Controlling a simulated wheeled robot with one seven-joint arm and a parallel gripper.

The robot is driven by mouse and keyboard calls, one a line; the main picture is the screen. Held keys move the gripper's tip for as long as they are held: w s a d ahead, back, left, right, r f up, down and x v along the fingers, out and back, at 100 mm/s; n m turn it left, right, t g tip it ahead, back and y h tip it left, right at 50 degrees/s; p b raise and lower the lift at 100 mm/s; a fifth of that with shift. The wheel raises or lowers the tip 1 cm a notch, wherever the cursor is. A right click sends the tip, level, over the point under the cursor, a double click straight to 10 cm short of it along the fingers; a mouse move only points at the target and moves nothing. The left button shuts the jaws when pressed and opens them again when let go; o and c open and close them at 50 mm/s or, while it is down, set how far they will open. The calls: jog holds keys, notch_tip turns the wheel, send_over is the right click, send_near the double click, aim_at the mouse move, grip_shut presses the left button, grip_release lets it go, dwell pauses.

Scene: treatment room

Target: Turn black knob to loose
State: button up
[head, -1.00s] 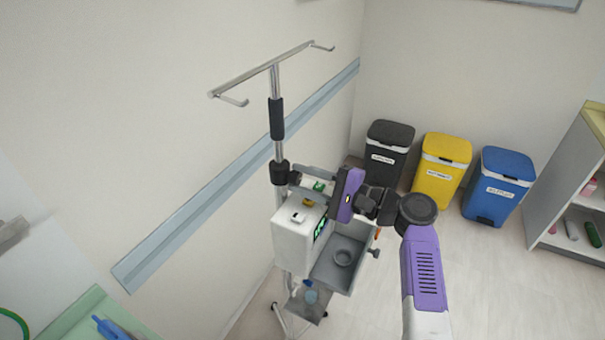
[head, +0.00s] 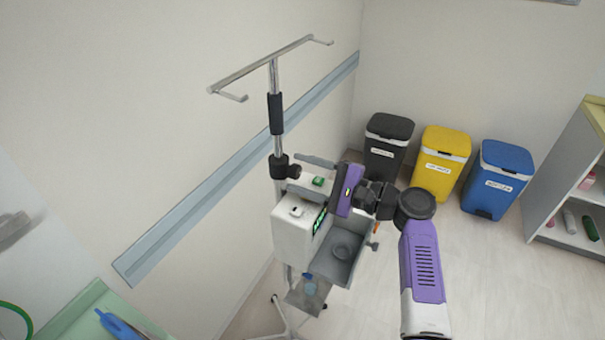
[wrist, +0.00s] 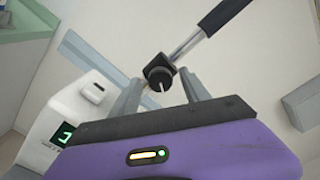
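The black knob (head: 294,171) is on the clamp of the metal pole, above the white device. In the wrist view the knob (wrist: 160,77) faces me, with a thin pale line on its face. My gripper (head: 304,172) reaches the knob from the right. In the wrist view my gripper (wrist: 162,84) has its two grey fingers spread, one on each side of the knob. Gaps show between the fingers and the knob, so it is not clamped. How deep the fingertips reach past the knob is hard to tell.
A white device (head: 293,236) with a green display stands just below my gripper, beside a grey tray (head: 345,268). A wall rail (head: 200,215) runs behind the pole (head: 275,85). Black, yellow (head: 441,165) and blue bins stand at the back right. Open floor lies at the right.

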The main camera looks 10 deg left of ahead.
jog(key=b+v, duration=0.2)
jog(key=v, duration=0.5)
jog(key=shift+d, duration=0.4)
